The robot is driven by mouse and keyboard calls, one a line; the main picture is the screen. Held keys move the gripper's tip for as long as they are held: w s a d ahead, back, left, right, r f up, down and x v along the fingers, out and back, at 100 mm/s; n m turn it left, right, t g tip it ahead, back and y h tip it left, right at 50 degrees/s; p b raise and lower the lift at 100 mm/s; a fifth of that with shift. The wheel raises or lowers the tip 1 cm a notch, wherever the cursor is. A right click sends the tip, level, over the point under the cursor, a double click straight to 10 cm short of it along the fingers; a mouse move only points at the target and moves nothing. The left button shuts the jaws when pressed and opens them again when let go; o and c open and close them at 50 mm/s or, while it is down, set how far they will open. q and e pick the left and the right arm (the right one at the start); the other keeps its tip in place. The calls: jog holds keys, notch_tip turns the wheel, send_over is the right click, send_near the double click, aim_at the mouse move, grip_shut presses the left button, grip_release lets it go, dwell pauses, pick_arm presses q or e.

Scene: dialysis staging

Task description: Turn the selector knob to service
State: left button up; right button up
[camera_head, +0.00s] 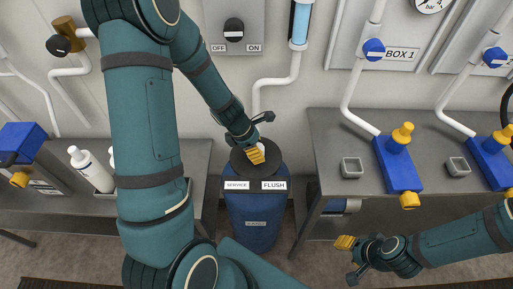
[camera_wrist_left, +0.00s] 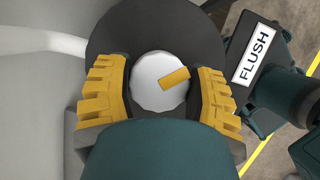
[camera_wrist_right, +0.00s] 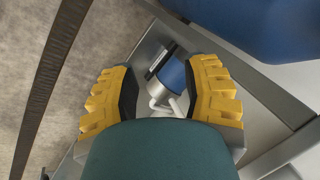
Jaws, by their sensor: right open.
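The selector knob (camera_wrist_left: 158,82) is a white round cap with a yellow pointer bar, on a dark disc (camera_wrist_left: 110,35) atop the blue drum (camera_head: 255,215). In the left wrist view the bar is off-centre and slants up and right, towards the side with the FLUSH label (camera_wrist_left: 257,53). In the head view the SERVICE label (camera_head: 237,185) is left of the FLUSH label (camera_head: 273,185). My left gripper (camera_wrist_left: 160,92) has one finger on each side of the knob, close to it; contact is unclear. My right gripper (camera_head: 347,256) is open and empty, low at the right.
A grey bench (camera_head: 330,125) on the right bears blue blocks with yellow fittings (camera_head: 398,165) and a small grey box (camera_head: 352,168). White bottles (camera_head: 90,168) stand on the left bench. An OFF/ON switch (camera_head: 233,28) is on the wall. White pipes (camera_head: 275,80) run along the wall.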

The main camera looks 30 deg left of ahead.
jog(key=shift+r, duration=0.15)
pick_arm(q)
jog(key=m+g+h+p, duration=0.1)
jog(key=m+p, duration=0.1)
jog(key=m, duration=0.2)
jog(key=shift+r+p, duration=0.1)
jog(key=shift+p, duration=0.3)
jog(key=m+g+p, duration=0.2)
jog(key=m, duration=0.2)
jog(key=shift+d+m, duration=0.1)
jog(key=shift+m, duration=0.2)
jog(key=m+g+p, duration=0.1)
jog(key=m, duration=0.3)
jog(key=shift+s+m+g, duration=0.1)
jog(key=shift+m+g, duration=0.2)
jog(key=shift+g, duration=0.1)
jog(key=m+g+y, duration=0.1)
jog(key=m, duration=0.3)
jog(key=shift+s+m, duration=0.1)
jog(key=shift+m, duration=0.2)
pick_arm(e)
notch_tip(320, 180, up, 6)
jog(key=w, duration=0.2)
jog(key=shift+d+t, duration=0.2)
jog(key=shift+t, duration=0.1)
pick_arm(q)
jog(key=shift+g+y, duration=0.3)
jog(key=o, duration=1.2)
